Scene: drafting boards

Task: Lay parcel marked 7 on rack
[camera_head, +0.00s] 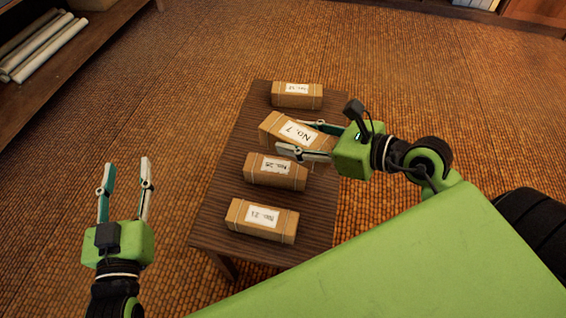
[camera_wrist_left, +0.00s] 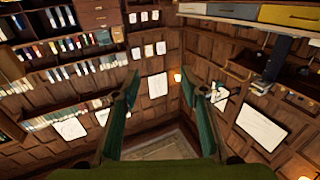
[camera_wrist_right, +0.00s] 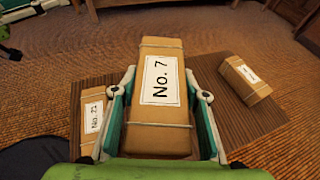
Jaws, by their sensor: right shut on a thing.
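The parcel marked No. 7 (camera_head: 298,132) is a brown box with a white label, at the low dark table. My right gripper (camera_head: 293,144) is shut around its sides. In the right wrist view the parcel (camera_wrist_right: 160,95) stands between both fingers, label facing the camera. It lies askew to the other parcels; whether it is lifted clear of the tabletop I cannot tell. My left gripper (camera_head: 125,175) is open and empty, left of the table. No rack is clearly identifiable; a wooden shelf (camera_head: 95,62) with white rolls is at the upper left.
The slatted table (camera_head: 225,190) also bears a parcel at the far end (camera_head: 297,95), one just nearer than No. 7 (camera_head: 276,171), and one at the near end (camera_head: 262,221). Woven floor (camera_head: 190,110) lies open between table and shelf.

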